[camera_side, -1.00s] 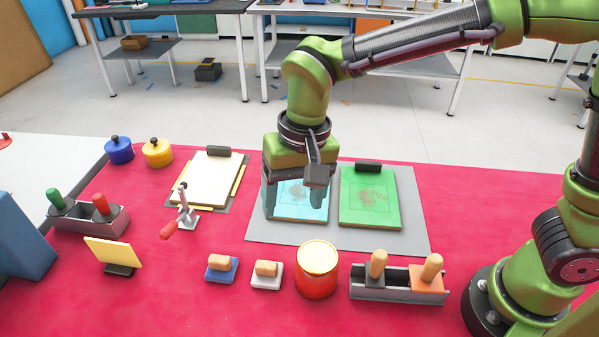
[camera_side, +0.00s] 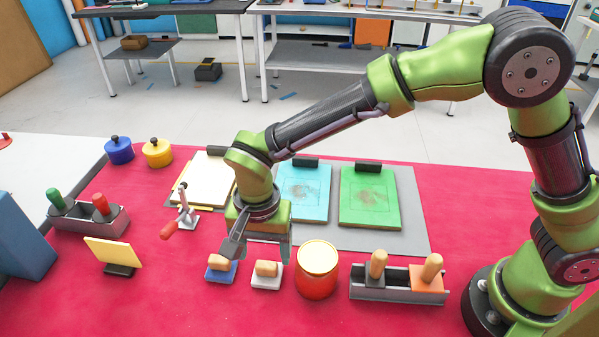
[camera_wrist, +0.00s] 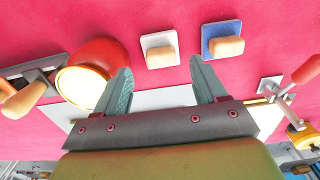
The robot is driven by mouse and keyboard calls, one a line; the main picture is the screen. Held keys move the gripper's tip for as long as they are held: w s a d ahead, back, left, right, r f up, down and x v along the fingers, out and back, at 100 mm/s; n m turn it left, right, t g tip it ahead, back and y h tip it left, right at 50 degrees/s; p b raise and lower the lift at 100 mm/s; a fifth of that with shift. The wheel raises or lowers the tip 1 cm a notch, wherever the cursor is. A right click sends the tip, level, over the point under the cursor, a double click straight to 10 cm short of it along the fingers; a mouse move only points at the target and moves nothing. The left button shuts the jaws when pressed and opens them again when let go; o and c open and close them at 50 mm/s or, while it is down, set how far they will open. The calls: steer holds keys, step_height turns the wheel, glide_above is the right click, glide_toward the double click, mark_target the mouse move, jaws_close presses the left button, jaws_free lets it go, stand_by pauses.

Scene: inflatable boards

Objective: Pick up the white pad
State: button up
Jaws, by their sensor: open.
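The white pad (camera_side: 267,283), a small white block with a tan wooden grip on top, lies on the red table between the blue pad and the red jar. In the wrist view the white pad (camera_wrist: 160,50) lies just beyond the fingertips, roughly centred between them. My gripper (camera_side: 264,252) is open and empty, pointing down, above and slightly behind the white pad in the side view. Both fingers of my gripper (camera_wrist: 160,68) show apart in the wrist view, with no contact with the pad visible.
The blue pad (camera_side: 221,268) lies close left, the red jar (camera_side: 317,275) close right. A grey holder (camera_side: 384,296) with handled tools stands further right. A red-handled clamp (camera_side: 183,218) stands behind left. Cyan (camera_side: 304,190) and green (camera_side: 369,200) boards lie behind. Red table in front is clear.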

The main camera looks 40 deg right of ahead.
mark_target(266, 264)
steer(key=shift+w+d+f, duration=0.1)
steer(key=shift+w+f, duration=0.05)
steer(key=shift+f, duration=1.45)
steer(key=shift+w+d+f, duration=0.1)
steer(key=shift+f, duration=1.45)
steer(key=c, duration=0.8)
steer(key=shift+r, duration=0.1)
step_height(266, 264, up, 10)
steer(key=shift+f, duration=0.1)
